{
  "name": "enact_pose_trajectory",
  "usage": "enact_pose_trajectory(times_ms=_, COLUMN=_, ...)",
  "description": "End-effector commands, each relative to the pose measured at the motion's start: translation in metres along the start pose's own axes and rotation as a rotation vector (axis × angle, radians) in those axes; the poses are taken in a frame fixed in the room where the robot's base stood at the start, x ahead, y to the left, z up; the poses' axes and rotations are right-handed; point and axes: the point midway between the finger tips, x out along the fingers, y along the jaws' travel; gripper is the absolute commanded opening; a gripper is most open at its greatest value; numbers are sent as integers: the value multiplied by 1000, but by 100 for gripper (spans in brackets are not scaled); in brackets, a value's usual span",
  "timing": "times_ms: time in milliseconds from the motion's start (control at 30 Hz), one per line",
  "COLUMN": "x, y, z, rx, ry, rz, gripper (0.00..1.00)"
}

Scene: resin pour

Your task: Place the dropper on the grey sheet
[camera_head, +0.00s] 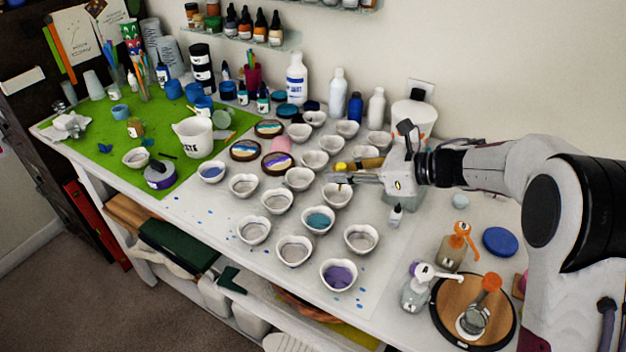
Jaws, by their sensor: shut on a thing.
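My gripper (340,178) reaches in from the right over the rows of white bowls, with its fingers pointing left. It is shut on a slim thing that I take to be the dropper; it is small and mostly hidden by the fingers. A yellow end (340,167) shows just beyond the fingertips, but I cannot tell whether it belongs to the held thing. The light grey sheet (327,252) lies under the bowls, with blue drips on its front part.
Several white bowls (294,251) crowd the sheet, some with purple or teal resin. A small white bottle (395,216) stands below my gripper. Pump bottles (417,289) and a round wooden board (449,294) are at front right. A green mat (85,137) lies at left.

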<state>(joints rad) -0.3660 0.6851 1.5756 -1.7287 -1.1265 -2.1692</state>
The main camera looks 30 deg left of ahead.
Motion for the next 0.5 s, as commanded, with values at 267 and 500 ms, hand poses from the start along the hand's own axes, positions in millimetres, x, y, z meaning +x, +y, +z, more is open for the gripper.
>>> enact_pose_trajectory(times_ms=267, x=69, y=33, z=32, rx=-20, ry=0, rz=49, gripper=8)
enact_pose_trajectory(times_ms=500, x=125, y=63, z=58, rx=-28, ry=0, rz=69, gripper=8)
